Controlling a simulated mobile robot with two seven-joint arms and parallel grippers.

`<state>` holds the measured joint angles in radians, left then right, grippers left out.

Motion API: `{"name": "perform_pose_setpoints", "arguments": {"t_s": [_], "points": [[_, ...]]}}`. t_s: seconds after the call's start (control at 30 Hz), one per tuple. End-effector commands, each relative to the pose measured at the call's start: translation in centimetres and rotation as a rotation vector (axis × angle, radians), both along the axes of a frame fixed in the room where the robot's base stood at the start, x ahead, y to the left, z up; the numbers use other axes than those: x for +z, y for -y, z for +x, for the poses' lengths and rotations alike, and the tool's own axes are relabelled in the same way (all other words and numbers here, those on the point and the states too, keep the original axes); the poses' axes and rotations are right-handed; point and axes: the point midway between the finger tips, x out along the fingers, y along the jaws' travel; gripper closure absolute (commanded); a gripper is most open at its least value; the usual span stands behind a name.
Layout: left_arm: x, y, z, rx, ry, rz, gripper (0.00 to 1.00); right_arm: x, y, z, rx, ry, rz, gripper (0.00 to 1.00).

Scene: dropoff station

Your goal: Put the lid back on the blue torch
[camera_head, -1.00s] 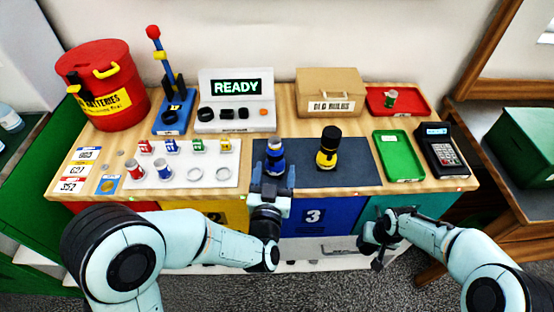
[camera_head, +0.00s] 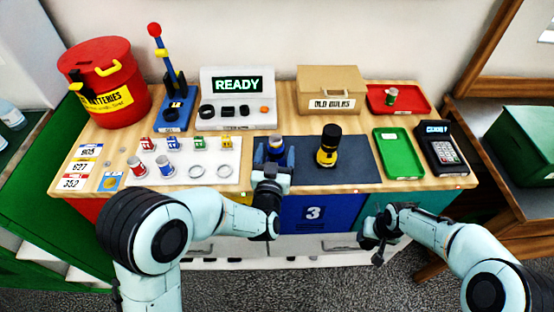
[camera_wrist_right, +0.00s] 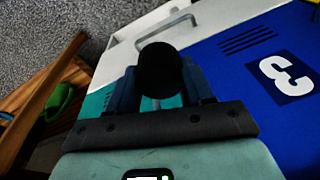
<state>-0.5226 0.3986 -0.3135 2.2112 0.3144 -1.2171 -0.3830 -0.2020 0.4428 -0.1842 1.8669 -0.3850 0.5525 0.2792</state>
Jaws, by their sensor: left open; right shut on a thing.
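The blue torch (camera_head: 276,149) stands upright at the left part of the dark mat (camera_head: 352,163). Its lower part is hidden by my left gripper. My left gripper (camera_head: 274,158) is open, with its fingers on either side of the torch; I cannot tell whether they touch it. My right gripper (camera_head: 372,242) is low in front of the table, over the teal bin front. In the right wrist view it is shut on a round black piece (camera_wrist_right: 160,70), which looks like the torch's lid.
A yellow and black torch (camera_head: 328,147) stands close to the right of the blue one. A white tray (camera_head: 188,181) with small batteries lies left of the mat. A green tray (camera_head: 399,154) and a card terminal (camera_head: 441,149) are to the right.

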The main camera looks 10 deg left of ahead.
Motion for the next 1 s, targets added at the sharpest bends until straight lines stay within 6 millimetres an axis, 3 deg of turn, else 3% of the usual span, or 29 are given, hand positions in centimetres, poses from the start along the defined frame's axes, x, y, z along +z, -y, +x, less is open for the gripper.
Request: {"name": "perform_pose_setpoints", "arguments": {"t_s": [0.23, 0.4, 0.43, 0.5, 0.77, 1.0], "points": [[0.0, 0.0, -0.1, 0.0, 0.0, 0.0, 0.23, 0.0, 0.0, 0.0, 0.0, 0.0, 0.0, 0.77], [0.0, 0.0, -0.1, 0.0, 0.0, 0.0, 0.79, 0.0, 0.0, 0.0, 0.0, 0.0, 0.0, 0.77], [0.0, 0.0, -0.1, 0.0, 0.0, 0.0, 0.87, 0.0, 0.0, 0.0, 0.0, 0.0, 0.0, 0.77], [0.1, 0.0, 0.0, 0.0, 0.003, -0.001, 0.93, 0.0, 0.0, 0.0, 0.0, 0.0, 0.0, 0.77], [0.3, 0.0, 0.0, 0.0, 0.003, -0.002, 0.93, 0.0, 0.0, 0.0, 0.0, 0.0, 0.0, 0.77], [3.0, 0.0, 0.0, 0.001, 0.009, -0.004, 0.93, 0.5, 0.0, 0.1, 0.0, 0.002, 0.0, 0.77]]}}
